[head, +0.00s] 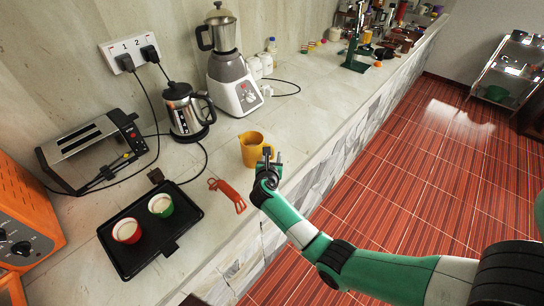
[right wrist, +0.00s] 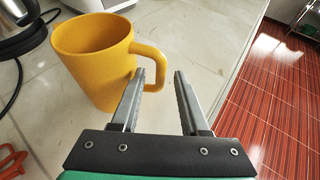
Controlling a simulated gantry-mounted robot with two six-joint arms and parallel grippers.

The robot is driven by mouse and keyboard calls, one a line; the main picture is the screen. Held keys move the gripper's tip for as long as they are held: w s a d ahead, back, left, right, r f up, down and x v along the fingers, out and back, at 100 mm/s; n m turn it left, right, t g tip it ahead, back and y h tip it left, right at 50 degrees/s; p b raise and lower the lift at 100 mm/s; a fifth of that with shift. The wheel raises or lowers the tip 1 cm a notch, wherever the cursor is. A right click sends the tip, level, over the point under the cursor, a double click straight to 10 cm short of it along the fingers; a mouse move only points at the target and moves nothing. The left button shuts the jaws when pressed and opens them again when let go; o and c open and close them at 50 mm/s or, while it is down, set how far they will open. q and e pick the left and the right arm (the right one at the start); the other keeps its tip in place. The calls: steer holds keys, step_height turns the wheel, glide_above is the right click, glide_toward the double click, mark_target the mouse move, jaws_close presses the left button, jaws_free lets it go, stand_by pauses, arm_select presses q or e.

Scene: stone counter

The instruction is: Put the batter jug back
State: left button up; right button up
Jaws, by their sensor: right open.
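The yellow jug (head: 251,148) stands upright on the stone counter, in front of the blender. In the right wrist view the jug (right wrist: 92,62) has its handle (right wrist: 150,62) toward the right, close to the left finger. My right gripper (head: 272,158) is open at the jug's handle side; it also shows in the right wrist view (right wrist: 160,85). I see a gap between its fingers with nothing gripped in it. Whether the left finger touches the handle, I cannot tell. My left gripper is not in view.
A black tray (head: 124,263) holds a red cup (head: 127,231) and a green cup (head: 161,205). A red-handled tool (head: 228,193) lies near the jug. A kettle (head: 186,110), blender (head: 232,80) and toaster (head: 90,150) stand along the wall. The counter right of the jug is clear.

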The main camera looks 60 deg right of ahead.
steer(key=shift+r, duration=0.15)
steer(key=shift+a+r+p, duration=0.2)
steer(key=shift+a+p, duration=0.1)
steer(key=p+v, duration=0.3)
steer(key=v, duration=0.8)
steer(key=shift+s+a, duration=0.2)
steer(key=shift+s, duration=0.05)
